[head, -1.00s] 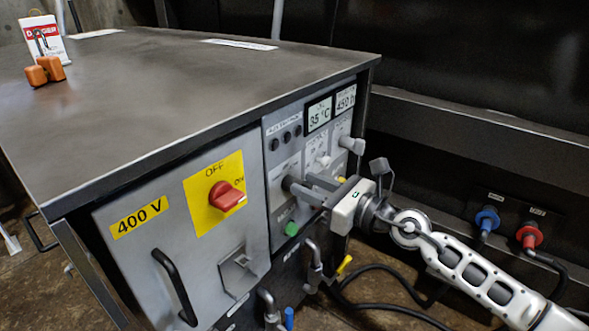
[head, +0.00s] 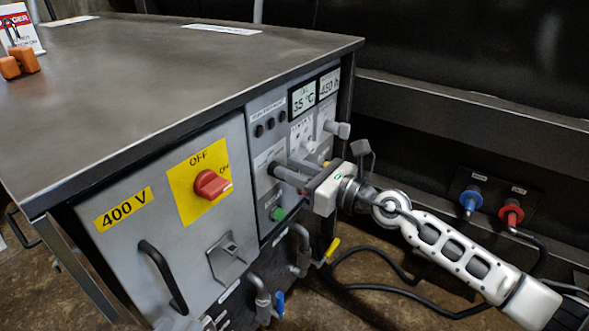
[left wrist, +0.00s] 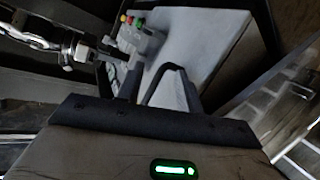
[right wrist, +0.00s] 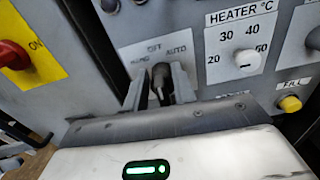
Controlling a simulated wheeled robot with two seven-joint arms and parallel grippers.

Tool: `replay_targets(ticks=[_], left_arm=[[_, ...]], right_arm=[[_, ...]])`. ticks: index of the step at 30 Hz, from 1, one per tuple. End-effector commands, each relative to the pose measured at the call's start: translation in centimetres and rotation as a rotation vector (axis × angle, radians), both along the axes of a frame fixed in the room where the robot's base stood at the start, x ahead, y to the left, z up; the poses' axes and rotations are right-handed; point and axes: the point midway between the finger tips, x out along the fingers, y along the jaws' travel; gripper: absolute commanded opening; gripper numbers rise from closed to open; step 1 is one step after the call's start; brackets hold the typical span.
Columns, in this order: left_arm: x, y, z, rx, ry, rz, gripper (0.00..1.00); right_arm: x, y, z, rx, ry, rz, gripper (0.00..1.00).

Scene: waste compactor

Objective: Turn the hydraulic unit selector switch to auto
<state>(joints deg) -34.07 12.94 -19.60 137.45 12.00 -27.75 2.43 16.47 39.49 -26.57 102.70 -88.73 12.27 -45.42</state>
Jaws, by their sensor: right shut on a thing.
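The hydraulic unit selector switch (right wrist: 160,76) is a dark knob on the grey panel, with AUTO at the upper right of its dial and OFF above it. My right gripper (right wrist: 158,88) has a finger on each side of the knob and is shut on it. Its exact pointing is partly hidden by the fingers. In the head view my right gripper (head: 281,168) reaches the panel from the right. My left gripper (left wrist: 162,88) shows only in its own wrist view, its fingers apart and nothing between them.
A red main switch (head: 212,184) on a yellow plate is left of the selector. A heater dial (right wrist: 247,58) is to its right. A green button (head: 278,214) and pipes (head: 300,245) are below. Red and blue connectors (head: 511,214) are on the right wall.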

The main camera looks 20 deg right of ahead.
Motion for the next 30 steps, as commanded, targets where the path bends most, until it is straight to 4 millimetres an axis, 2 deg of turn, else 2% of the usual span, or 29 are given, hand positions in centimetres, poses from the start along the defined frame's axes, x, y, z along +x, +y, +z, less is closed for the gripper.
replay_targets(ticks=[14,23,30], left_arm=[[-0.3,0.3,0.2,0.053,0.01,-0.001,0.36],[-0.7,0.7,-1.8,0.101,0.107,-0.006,0.36],[0.1,1.2,-2.0,0.115,0.138,0.012,0.36]], right_arm=[[0.1,-0.2,0.0,0.155,0.126,0.0,0.04],[0.4,-0.5,-0.2,0.358,0.286,0.001,0.04],[0.5,-0.6,-0.4,0.489,0.388,0.001,0.03]])
